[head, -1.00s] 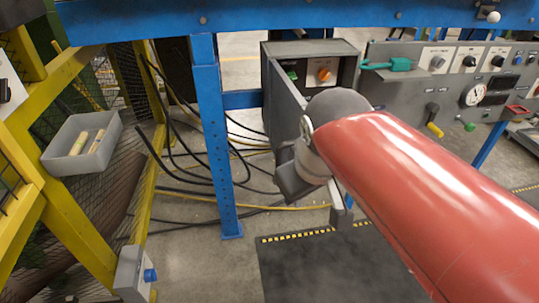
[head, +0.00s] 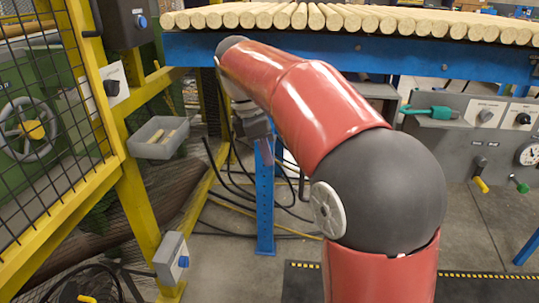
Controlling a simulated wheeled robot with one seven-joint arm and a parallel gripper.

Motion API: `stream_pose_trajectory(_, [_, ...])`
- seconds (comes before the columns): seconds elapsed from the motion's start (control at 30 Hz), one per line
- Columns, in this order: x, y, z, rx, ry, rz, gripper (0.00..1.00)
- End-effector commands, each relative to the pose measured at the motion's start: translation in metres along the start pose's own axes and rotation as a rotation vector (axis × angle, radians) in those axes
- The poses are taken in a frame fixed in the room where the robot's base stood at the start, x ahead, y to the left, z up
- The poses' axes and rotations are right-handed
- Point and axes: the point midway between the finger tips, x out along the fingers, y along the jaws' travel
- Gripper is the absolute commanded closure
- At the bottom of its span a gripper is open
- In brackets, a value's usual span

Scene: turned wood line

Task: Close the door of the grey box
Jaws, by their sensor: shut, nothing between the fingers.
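The grey box (head: 378,90) is under the blue beam, mostly hidden behind my red arm; only a grey upper part shows. Its door and front are hidden by the arm, so I cannot tell the door's position now. One second ago the door stood open, swung out toward me on the box's left side. My gripper (head: 266,142) is shut and empty. It is left of the box, in front of the top of the blue leg, pointing down.
Wooden rods (head: 360,20) lie in a row on the blue beam (head: 450,60). A yellow frame with mesh and a grey bin (head: 150,150) stand at left. A blue leg (head: 265,205) and black cables are below the gripper. A control panel (head: 480,125) is at right.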

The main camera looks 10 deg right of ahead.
Motion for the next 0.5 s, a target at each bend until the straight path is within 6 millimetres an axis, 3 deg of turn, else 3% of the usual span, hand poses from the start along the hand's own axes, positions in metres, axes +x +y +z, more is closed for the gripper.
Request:
stream_pose_trajectory(0.03, [0.014, -0.001, 0.000, 0.001, -0.001, -0.004, 1.00])
stream_pose_trajectory(0.3, [0.071, -0.001, 0.000, 0.002, 0.000, -0.002, 1.00])
stream_pose_trajectory(0.5, [0.077, 0.000, 0.028, 0.005, 0.001, 0.001, 1.00])
